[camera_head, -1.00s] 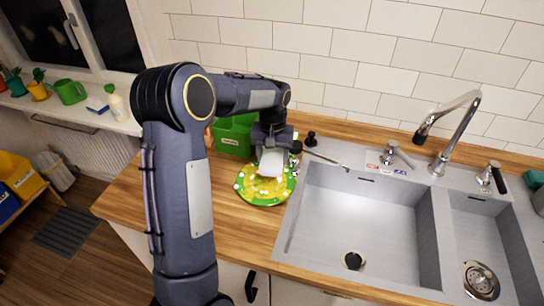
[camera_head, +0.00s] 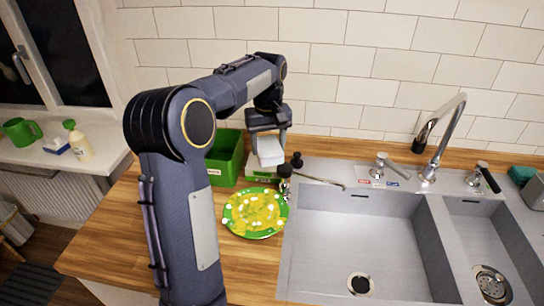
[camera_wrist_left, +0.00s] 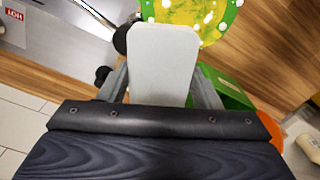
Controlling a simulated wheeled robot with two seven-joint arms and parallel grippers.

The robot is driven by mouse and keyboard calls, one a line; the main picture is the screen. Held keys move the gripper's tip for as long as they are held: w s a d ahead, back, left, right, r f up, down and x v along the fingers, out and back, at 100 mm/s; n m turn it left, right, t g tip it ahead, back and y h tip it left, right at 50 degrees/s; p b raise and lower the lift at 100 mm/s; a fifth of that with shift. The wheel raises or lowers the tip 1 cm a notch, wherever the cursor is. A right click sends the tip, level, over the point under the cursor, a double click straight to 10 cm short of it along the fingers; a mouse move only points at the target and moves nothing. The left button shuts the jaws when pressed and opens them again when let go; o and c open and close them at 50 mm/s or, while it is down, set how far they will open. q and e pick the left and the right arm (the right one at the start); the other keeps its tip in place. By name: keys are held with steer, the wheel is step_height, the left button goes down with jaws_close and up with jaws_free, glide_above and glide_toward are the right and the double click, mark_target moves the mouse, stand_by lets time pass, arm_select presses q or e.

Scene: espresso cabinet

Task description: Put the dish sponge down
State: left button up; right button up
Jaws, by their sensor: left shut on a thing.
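The dish sponge, a pale white-grey slab (camera_head: 270,152), is between the fingers of my left gripper (camera_head: 268,138). It hangs at the back of the counter, beyond the plate, near a low green-and-white item (camera_head: 262,173). I cannot tell whether it touches that item. In the left wrist view the slab (camera_wrist_left: 162,65) fills the space between the two fingers (camera_wrist_left: 160,85). My left gripper is shut on it. My right gripper is not in view.
A green plate with yellow food and white bits (camera_head: 240,228) lies on the wooden counter in front. A green box (camera_head: 226,160) stands left of the sponge. A dark-topped bottle (camera_head: 285,182) is close on the right. The steel sink (camera_head: 352,225) is further right.

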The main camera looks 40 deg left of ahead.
arm_select(q)
steer(key=w+a+f, duration=0.7)
steer(key=shift+w+f, duration=0.15)
steer(key=shift+f, duration=0.1)
steer(key=shift+w+a+f, duration=0.35)
steer(key=shift+a+f, duration=0.1)
steer(key=shift+f, duration=0.25)
step_height(320, 180, down, 3)
steer(key=b, duration=0.2)
steer(key=shift+f+b, duration=0.15)
steer(key=shift+b, duration=0.25)
steer(key=shift+r, duration=0.2)
steer(key=shift+f, duration=0.15)
steer(key=o, duration=0.9)
steer(key=shift+o, duration=0.2)
